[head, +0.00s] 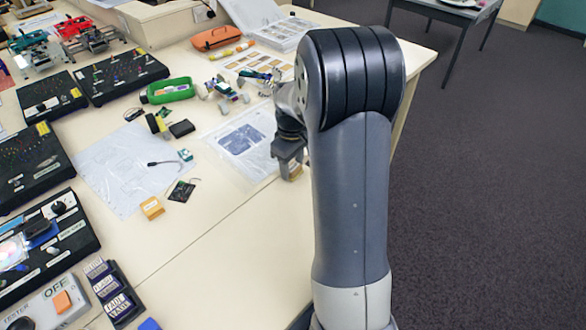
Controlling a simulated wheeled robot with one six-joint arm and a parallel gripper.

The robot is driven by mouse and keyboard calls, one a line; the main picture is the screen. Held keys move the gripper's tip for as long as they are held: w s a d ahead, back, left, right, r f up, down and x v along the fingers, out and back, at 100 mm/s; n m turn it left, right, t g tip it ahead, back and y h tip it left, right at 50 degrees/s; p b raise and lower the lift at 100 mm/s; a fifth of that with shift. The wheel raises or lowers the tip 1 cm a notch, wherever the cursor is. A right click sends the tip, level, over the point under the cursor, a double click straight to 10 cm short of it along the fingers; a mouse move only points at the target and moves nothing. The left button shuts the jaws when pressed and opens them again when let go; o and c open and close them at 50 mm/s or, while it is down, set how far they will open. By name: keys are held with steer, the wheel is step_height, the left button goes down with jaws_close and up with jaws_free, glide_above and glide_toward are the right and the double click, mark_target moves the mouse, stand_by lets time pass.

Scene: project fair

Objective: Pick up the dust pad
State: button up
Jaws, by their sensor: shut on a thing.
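My gripper (289,160) points down near the right edge of the long cream table, partly hidden by my own arm. It is shut on a small tan pad (295,173), which looks like the dust pad. Only a little of the pad shows below and between the fingers. Whether the pad touches the table is hard to tell. A separate yellow-orange block (151,208) lies on the table further left, by the edge of a white sheet.
A clear plastic bag (240,140) lies just left of my gripper. Black control boards (120,75) line the left side. A green case (168,91) and an orange case (215,37) sit further back. The front middle of the table is clear.

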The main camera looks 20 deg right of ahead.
mark_target(292, 166)
steer(key=shift+r, duration=0.1)
step_height(292, 166, up, 10)
stand_by(0.4)
steer(key=o, duration=0.3)
steer(key=shift+c, duration=1.1)
